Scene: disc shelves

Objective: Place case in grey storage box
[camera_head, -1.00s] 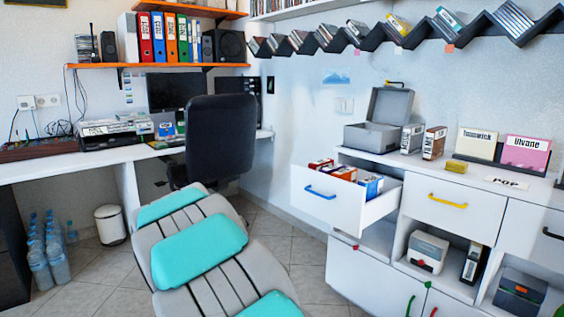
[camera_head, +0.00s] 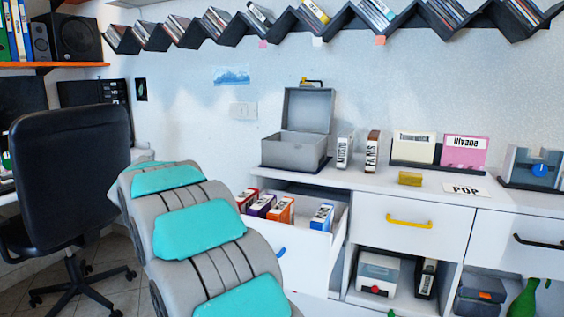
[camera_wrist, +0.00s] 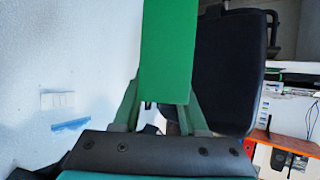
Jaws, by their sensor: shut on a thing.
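A green case (camera_wrist: 167,45) is held in my gripper (camera_wrist: 163,92), which is shut on it in the wrist view. The case extends up past the top of that picture, so its far end is hidden. The gripper and case do not show in the head view, where only my grey and teal arm is seen. The grey storage box (camera_head: 292,146) stands on the white cabinet top, left of two upright cases, with its lid raised. No contents are visible over its front wall. The gripper is apart from the box, which I cannot make out in the wrist view.
An open white drawer (camera_head: 295,247) holds several cases below the box. Two cases labelled MUSIC (camera_head: 344,150) and FILMS (camera_head: 373,152) stand right of the box. A zigzag disc shelf (camera_head: 285,32) hangs above. A black office chair (camera_head: 70,170) is at left.

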